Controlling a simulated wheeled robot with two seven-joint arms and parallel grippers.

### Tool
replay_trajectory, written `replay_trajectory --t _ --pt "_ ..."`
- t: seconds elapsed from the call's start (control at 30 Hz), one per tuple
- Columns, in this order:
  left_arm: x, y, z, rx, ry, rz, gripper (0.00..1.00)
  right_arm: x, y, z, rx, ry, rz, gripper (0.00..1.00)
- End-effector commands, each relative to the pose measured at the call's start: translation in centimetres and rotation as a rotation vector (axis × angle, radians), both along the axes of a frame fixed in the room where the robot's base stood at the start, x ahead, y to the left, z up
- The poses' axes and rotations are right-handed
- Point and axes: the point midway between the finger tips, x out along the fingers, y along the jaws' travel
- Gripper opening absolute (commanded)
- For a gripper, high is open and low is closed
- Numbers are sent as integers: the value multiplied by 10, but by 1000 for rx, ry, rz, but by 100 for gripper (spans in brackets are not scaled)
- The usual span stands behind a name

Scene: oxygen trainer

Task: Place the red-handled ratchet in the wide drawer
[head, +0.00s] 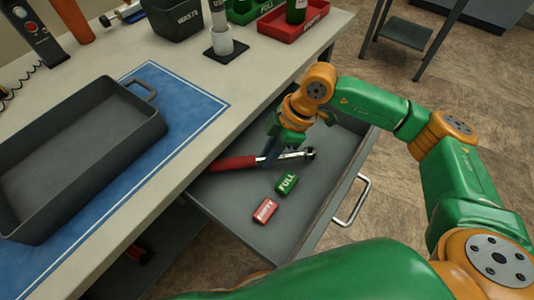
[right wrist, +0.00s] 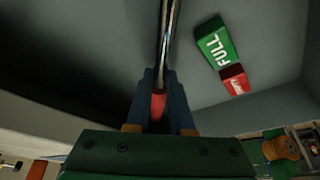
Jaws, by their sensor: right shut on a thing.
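The red-handled ratchet (head: 233,163) is in the open wide drawer (head: 222,196), its red handle pointing left and its metal head to the right. My right gripper (head: 270,152) is shut on it near where the handle meets the shaft. In the right wrist view, the fingers (right wrist: 160,95) hold the red end of the handle, and the metal shaft (right wrist: 169,40) runs away from them. The ratchet is over the drawer floor; I cannot tell whether it touches it. My left gripper is not in view.
In the drawer lie a green FULL tag (head: 287,183) and a red tag (head: 265,210). The drawer handle (head: 352,201) is at its front. On the bench are a grey tray (head: 150,130) on a blue mat (head: 205,108), a black bin (head: 175,22) and a red tray (head: 288,32).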

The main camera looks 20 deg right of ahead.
Motion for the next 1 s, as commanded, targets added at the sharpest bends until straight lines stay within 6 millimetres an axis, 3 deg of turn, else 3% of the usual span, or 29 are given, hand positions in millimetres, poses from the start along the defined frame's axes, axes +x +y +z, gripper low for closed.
replay_trajectory --t 0.03,0.1,0.43,0.47,0.57,0.83,1.0 --pt "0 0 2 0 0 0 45 1 7 1 1 -2 2 0" --pt "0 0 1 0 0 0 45 0 4 -10 -1 2 -1 0" --pt "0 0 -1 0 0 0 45 1 4 -15 0 -1 -2 0" --pt "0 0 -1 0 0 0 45 1 4 -15 -1 0 -1 26" --pt "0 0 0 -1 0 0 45 1 4 -14 -1 0 -1 50" --pt "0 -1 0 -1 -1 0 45 1 4 -13 -1 0 -1 50" --pt "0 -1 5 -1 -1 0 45 1 -6 13 -2 -5 -4 50"
